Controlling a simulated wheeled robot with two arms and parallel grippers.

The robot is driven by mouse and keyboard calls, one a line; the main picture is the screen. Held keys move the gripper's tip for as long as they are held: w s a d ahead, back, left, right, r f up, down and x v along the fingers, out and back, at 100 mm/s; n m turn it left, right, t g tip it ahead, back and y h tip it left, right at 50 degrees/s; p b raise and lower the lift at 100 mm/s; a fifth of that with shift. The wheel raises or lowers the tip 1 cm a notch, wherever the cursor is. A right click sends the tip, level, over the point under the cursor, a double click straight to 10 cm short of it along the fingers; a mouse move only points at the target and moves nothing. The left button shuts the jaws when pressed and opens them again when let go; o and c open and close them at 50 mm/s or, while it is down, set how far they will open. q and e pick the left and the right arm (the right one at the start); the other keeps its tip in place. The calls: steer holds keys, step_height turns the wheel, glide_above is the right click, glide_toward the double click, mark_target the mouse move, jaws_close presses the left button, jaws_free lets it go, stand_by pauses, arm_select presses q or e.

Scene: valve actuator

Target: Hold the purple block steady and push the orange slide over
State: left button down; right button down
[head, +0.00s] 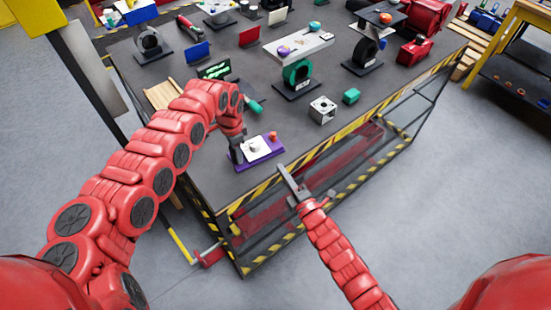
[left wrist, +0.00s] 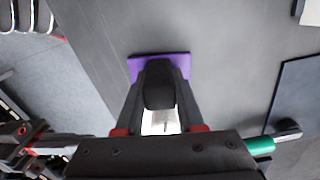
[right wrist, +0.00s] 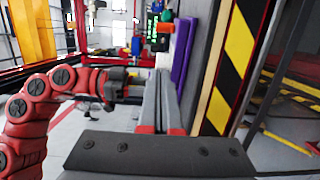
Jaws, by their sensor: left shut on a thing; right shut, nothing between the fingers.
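The purple block (head: 268,158) lies near the front edge of the table, with a white top part (head: 257,145). The small orange slide (head: 273,136) stands at its far right end. My left gripper (head: 236,152) is shut on the left end of the purple block. In the left wrist view the purple block (left wrist: 180,63) shows behind the fingers; a dark shape between them hides the contact. My right gripper (head: 281,170) is shut and empty, apart from the block, just to its right by the table edge. The purple block (right wrist: 183,50) also shows in the right wrist view.
The table (head: 222,183) has yellow-black striped edges. A silver cube (head: 322,109) and a green block (head: 351,96) stand behind to the right. The table is bare between the purple block and the silver cube.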

steer(key=shift+v, duration=1.05)
arm_select(q)
steer(key=shift+c, duration=2.2)
jaws_free()
